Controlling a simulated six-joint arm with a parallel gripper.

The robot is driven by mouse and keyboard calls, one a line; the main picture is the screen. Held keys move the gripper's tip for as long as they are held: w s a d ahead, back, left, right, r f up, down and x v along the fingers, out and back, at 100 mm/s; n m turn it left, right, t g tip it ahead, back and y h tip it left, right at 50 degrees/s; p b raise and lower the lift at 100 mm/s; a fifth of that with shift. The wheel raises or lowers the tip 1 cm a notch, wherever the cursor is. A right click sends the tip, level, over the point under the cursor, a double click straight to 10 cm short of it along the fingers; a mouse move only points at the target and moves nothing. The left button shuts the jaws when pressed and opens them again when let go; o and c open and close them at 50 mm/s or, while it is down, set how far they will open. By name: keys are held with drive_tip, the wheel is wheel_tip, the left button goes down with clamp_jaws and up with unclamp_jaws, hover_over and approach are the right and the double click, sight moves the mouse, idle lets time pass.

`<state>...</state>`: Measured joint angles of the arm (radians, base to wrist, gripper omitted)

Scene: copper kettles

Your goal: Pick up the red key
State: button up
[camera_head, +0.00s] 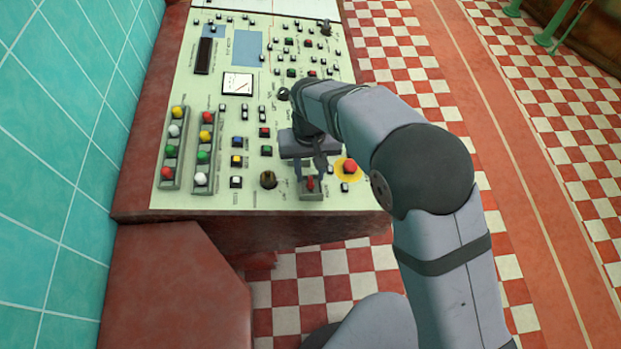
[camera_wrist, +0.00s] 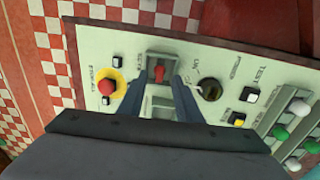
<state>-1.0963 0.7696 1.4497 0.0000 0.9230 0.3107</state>
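The red key (camera_head: 310,184) is small and stands on a grey square mount (camera_head: 312,196) near the front edge of the control panel. In the wrist view the red key (camera_wrist: 159,73) shows at the upper middle, between my two finger ends. My gripper (camera_head: 309,174) is over the panel, just above the key. In the wrist view my gripper (camera_wrist: 160,82) has its fingers spread, one on each side of the key, with a gap. I cannot tell how far the fingertips are above the mount.
A red mushroom button on a yellow disc (camera_wrist: 108,87) is close beside the mount. A dark round knob (camera_wrist: 211,89) is on its other side. Several coloured buttons (camera_head: 203,150) and a dial meter (camera_head: 237,83) fill the panel. A teal tiled wall (camera_head: 60,130) borders the left.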

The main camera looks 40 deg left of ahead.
sight(311, 184)
drive_tip(key=shift+d+f+p, duration=0.1)
drive_tip(key=shift+f+p, duration=0.25)
drive_tip(key=shift+f, duration=1.05)
clamp_jaws()
drive_tip(key=shift+r, duration=0.1)
